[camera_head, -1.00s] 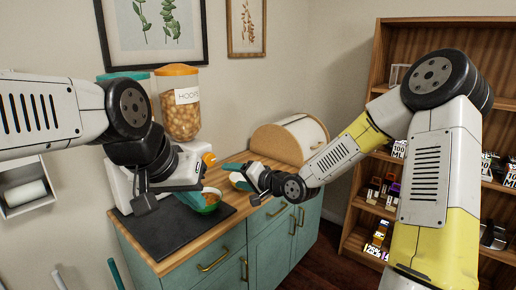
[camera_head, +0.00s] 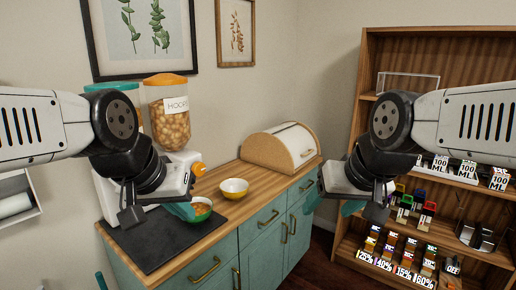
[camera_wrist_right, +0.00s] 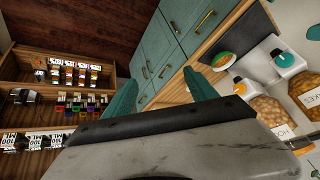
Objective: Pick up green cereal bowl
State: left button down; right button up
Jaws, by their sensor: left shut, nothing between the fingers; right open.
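The green cereal bowl (camera_head: 203,213) holds orange-brown cereal and sits on the black mat (camera_head: 150,242) on the wooden counter. It also shows in the right wrist view (camera_wrist_right: 223,61). My left gripper (camera_head: 182,211) is shut and empty, just left of the bowl in the picture and overlapping its left side. I cannot tell whether it touches the bowl. My right gripper (camera_head: 331,203) is open and empty, in front of the counter's right end and well away from the bowl. Its teal fingers stand apart in the right wrist view (camera_wrist_right: 162,92).
Cereal dispensers (camera_head: 169,115) stand at the back left. A bread box (camera_head: 283,146) fills the counter's far end. A wooden shelf (camera_head: 375,60) with small goods stands at right.

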aim_at(203, 206)
jog(key=j+z, duration=0.15)
jog(key=j, duration=2.2)
